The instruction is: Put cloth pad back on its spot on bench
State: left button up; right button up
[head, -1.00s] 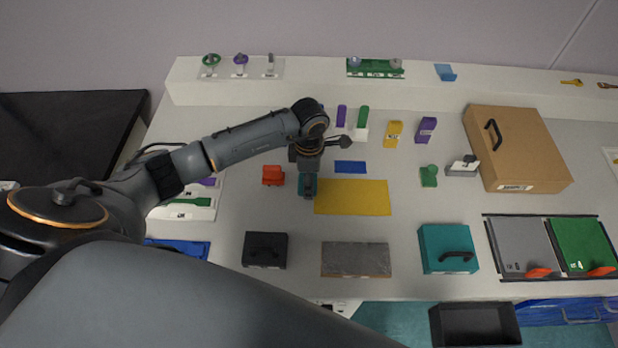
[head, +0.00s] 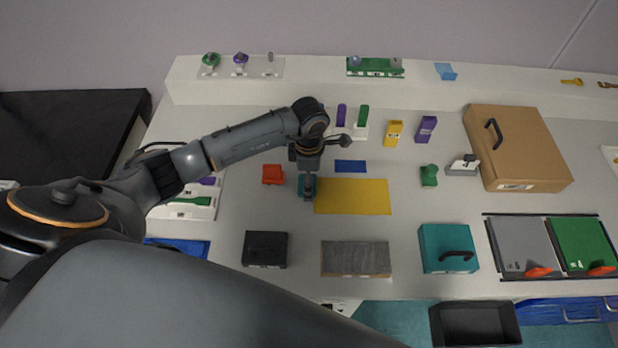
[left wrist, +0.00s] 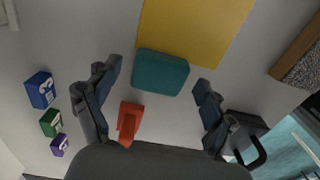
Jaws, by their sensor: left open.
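A teal pad with rounded corners, which looks like the cloth pad, lies on the bench at the edge of the yellow mat (head: 352,197). In the left wrist view the teal pad (left wrist: 161,72) is between and beyond my open fingers, against the yellow mat (left wrist: 195,25). My left gripper (head: 308,186) is over the pad in the head view and hides part of it. In the left wrist view my left gripper (left wrist: 158,80) is open and holds nothing. A flat blue rectangle (head: 350,166) lies behind the yellow mat. My right gripper is not in view.
A red-orange block (head: 272,174) stands just left of the pad. A black box (head: 265,249), a grey slab (head: 356,259) and a teal box (head: 448,248) line the front. Small holders stand behind. Bench (head: 400,222) between mat and teal box is clear.

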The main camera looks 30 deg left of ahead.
pick_arm(q)
notch_tip(320, 180, up, 12)
jog(key=b, duration=0.3)
dwell(0.5)
